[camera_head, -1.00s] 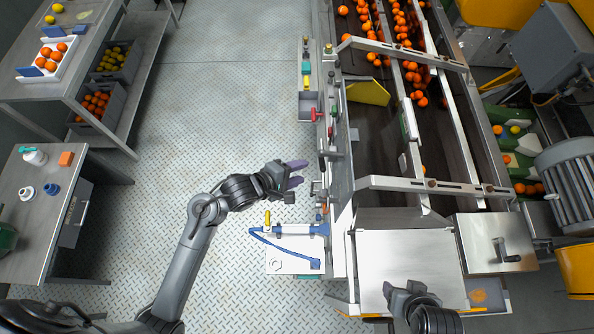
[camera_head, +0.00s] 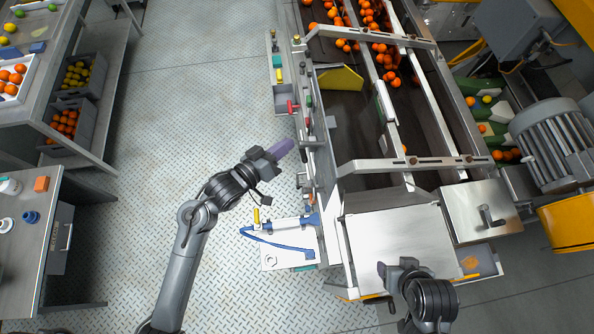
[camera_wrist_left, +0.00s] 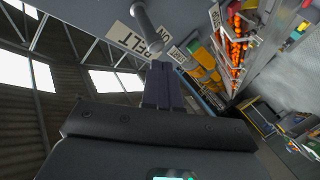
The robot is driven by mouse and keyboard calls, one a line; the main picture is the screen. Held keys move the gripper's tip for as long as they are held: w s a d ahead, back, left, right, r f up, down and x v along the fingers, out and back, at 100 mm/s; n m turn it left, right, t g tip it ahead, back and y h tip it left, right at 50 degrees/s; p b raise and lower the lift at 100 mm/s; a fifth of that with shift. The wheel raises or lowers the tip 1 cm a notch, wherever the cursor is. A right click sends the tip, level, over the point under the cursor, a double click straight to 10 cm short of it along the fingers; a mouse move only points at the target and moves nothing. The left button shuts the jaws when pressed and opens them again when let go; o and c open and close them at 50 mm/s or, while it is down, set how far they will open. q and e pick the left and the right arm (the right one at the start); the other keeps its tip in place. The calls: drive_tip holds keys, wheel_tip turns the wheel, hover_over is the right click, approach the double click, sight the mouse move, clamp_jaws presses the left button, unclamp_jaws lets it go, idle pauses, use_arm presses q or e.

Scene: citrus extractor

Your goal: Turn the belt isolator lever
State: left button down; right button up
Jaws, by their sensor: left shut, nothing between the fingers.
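My left gripper (camera_head: 284,148) is shut and empty, its purple fingers together and pointing at the machine's left side panel. In the left wrist view its fingers (camera_wrist_left: 163,85) end just below a grey lever (camera_wrist_left: 147,28). I see no clear contact between the fingers and the lever. In the head view the lever is too small to pick out for certain. My right gripper (camera_head: 395,272) is over the pale machine cover (camera_head: 385,235); its finger gap is unclear.
A red handle (camera_head: 292,106) sticks out from the panel side beyond my left gripper. A white plate with a blue tube (camera_head: 280,255) is in front of it. Oranges (camera_head: 372,42) lie on the conveyor. The plated floor (camera_head: 200,110) left of the machine is clear.

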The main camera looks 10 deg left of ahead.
sight(303, 152)
use_arm(q)
drive_tip(key=s+a+f+m+t+h+b, duration=0.15)
drive_tip(key=s+f+m+b, duration=0.35)
drive_tip(key=m, duration=0.7)
drive_tip(key=s+f+m+t+h+b, duration=0.1)
drive_tip(key=s+f+m+h+b, duration=0.15)
drive_tip(key=f+m+b, duration=0.7)
drive_tip(key=s+a+f+m+t+h+b, duration=0.1)
drive_tip(key=s+f+m+h+b, duration=0.25)
drive_tip(key=m, duration=0.95)
drive_tip(key=w+a+p+x, duration=0.1)
drive_tip(key=p+x, duration=0.4)
drive_tip(key=x, duration=0.8)
drive_tip(key=shift+a, duration=0.25)
